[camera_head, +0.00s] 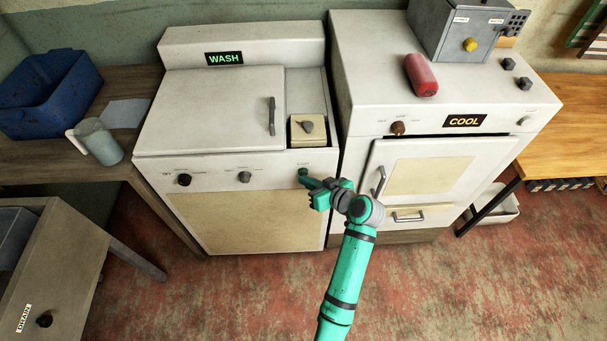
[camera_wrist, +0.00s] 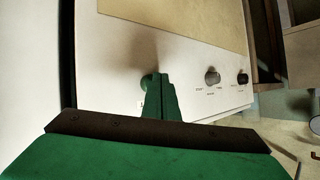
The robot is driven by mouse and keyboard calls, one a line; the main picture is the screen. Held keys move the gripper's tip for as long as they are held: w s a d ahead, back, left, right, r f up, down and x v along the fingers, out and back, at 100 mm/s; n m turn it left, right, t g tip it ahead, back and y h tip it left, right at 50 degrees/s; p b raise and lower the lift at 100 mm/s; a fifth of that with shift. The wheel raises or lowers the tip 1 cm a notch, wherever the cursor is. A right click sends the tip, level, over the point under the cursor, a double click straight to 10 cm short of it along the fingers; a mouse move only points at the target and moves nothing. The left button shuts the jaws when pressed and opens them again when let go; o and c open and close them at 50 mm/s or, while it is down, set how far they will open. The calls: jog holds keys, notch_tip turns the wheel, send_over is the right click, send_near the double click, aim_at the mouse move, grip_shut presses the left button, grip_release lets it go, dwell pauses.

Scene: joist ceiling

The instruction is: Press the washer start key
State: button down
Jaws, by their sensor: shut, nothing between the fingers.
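The washer (camera_head: 230,216) is a white cabinet with a lit WASH sign (camera_head: 224,58) and a closed lid. Its start key is a small round green button (camera_head: 303,172) at the right end of the front panel. My gripper (camera_head: 309,181) is shut and empty, with its fingertips at the key. In the wrist view the green key (camera_wrist: 147,82) shows just left of my shut fingertips (camera_wrist: 160,76). They look very close to it or touching; I cannot tell which. I cannot tell whether the key is pushed in.
Two dark knobs, the left one (camera_head: 184,179) and the middle one (camera_head: 244,176), sit on the same panel. The COOL appliance (camera_head: 450,170) stands close on the right, with a red cylinder (camera_head: 420,75) on top. A blue bin (camera_head: 50,95) and a jug (camera_head: 97,142) are at left.

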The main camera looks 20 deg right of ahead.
jog(key=shift+s+a, duration=0.2)
jog(key=shift+s, duration=0.45)
jog(key=shift+s+a, duration=0.2)
jog(key=shift+s, duration=0.6)
jog(key=shift+s+a, duration=0.25)
jog(key=shift+s, duration=0.55)
jog(key=shift+s+a, duration=0.2)
jog(key=shift+s, duration=0.6)
jog(key=s+a+f+m+h, duration=0.25)
jog(key=s+a+f, duration=0.2)
jog(key=s, duration=0.35)
jog(key=s+a+f+m+h, duration=0.1)
jog(key=s+a+f+h, duration=0.2)
jog(key=s+f, duration=0.3)
jog(key=s+a+r+t, duration=0.1)
jog(key=s+a+r, duration=0.2)
jog(key=s+r, duration=0.2)
jog(key=s+a+r+n+t, duration=0.1)
jog(key=s+a+r, duration=0.2)
jog(key=s+r, duration=0.2)
jog(key=s+a+r+n+t, duration=0.1)
jog(key=s+a+r+t, duration=0.1)
jog(key=s+r, duration=0.3)
jog(key=s+a+y, duration=0.1)
jog(key=s, duration=0.3)
jog(key=shift+a+r, duration=0.25)
jog(key=shift+a, duration=0.1)
